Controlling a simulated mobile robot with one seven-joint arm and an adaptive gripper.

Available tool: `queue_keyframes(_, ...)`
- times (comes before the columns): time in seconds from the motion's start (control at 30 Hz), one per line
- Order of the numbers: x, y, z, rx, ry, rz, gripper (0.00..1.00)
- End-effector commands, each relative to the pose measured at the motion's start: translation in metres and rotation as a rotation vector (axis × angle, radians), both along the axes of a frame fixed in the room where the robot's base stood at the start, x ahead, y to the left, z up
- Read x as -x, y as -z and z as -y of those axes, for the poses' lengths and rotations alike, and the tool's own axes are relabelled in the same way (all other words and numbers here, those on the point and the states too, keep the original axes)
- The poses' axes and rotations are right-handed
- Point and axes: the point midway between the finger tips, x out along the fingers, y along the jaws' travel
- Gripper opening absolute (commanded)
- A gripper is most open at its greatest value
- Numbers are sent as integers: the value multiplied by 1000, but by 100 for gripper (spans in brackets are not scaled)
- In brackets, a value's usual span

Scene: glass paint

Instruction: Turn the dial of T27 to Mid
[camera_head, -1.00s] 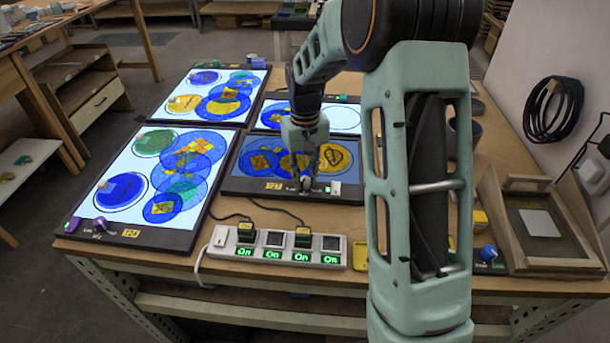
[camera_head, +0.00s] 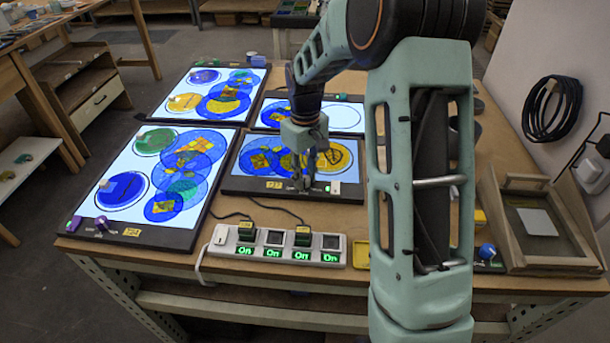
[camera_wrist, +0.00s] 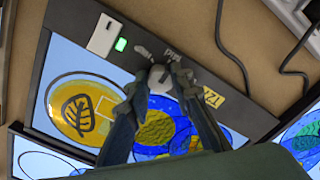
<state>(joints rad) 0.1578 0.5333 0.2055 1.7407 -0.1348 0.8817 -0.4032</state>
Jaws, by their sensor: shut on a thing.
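The T27 light panel (camera_head: 232,186) is a dark-framed lit pad with blue and yellow glass discs, at the middle of the table. Its yellow T27 label (camera_head: 275,185) is on the front edge; it also shows in the wrist view (camera_wrist: 212,97). My gripper (camera_head: 308,187) reaches down to this edge, right of the label. In the wrist view my gripper (camera_wrist: 160,76) is shut on the small grey dial (camera_wrist: 157,72), which is mostly hidden between the fingertips. Printed words beside it are partly covered, and the dial's setting cannot be read.
A white switch (camera_wrist: 104,35) and green light (camera_wrist: 121,44) sit beside the dial. The T24 panel (camera_head: 60,226) lies left. A power strip (camera_head: 290,262) with lit "On" displays and cables stands in front. A wooden tray (camera_head: 555,265) is at the right.

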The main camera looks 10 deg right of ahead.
Motion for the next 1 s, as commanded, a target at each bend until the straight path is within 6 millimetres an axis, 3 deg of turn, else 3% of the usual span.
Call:
queue_keyframes(0.13,-1,0,0,-1,1,3,0)
queue_keyframes(0.17,-1,0,0,-1,1,3,22)
queue_keyframes(0.3,-1,0,0,0,1,2,37)
queue_keyframes(0.67,-1,-5,0,0,1,2,39)
queue_keyframes(0.77,-2,-17,0,0,1,6,39)
queue_keyframes(1.0,-2,-68,0,0,1,7,39)
